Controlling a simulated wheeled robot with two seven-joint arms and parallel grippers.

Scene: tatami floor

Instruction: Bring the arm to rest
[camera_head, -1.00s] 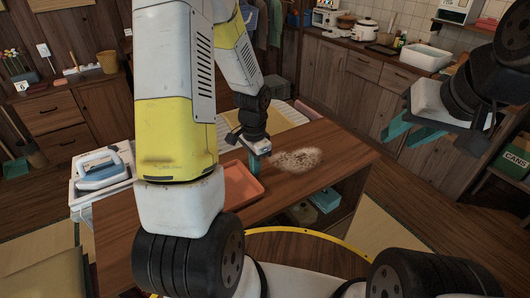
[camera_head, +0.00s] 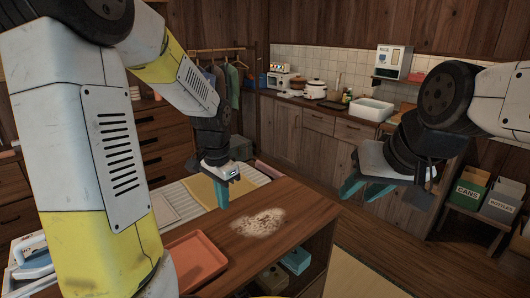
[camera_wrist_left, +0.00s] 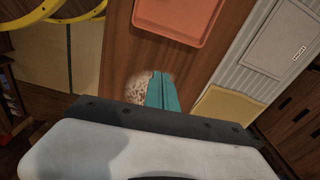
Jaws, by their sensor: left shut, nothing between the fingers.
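My left gripper (camera_head: 222,194) hangs fingers down over the wooden counter, near the pale speckled patch (camera_head: 258,222). Its teal fingers are together with nothing between them. In the left wrist view the shut fingers (camera_wrist_left: 163,92) point over the counter beside the patch. I cannot tell the exact height above the wood. My left arm comes down from the upper left and bends at the elbow. My right gripper (camera_head: 364,190) is raised at the right over open floor, with its two teal fingers apart and empty.
An orange tray (camera_head: 194,262) lies on the counter (camera_head: 285,200); it also shows in the left wrist view (camera_wrist_left: 175,18). An iron (camera_head: 32,258) is at the far left, partly hidden. Cans and bottles bins (camera_head: 468,192) stand at the right. Boxes (camera_head: 296,260) sit under the counter.

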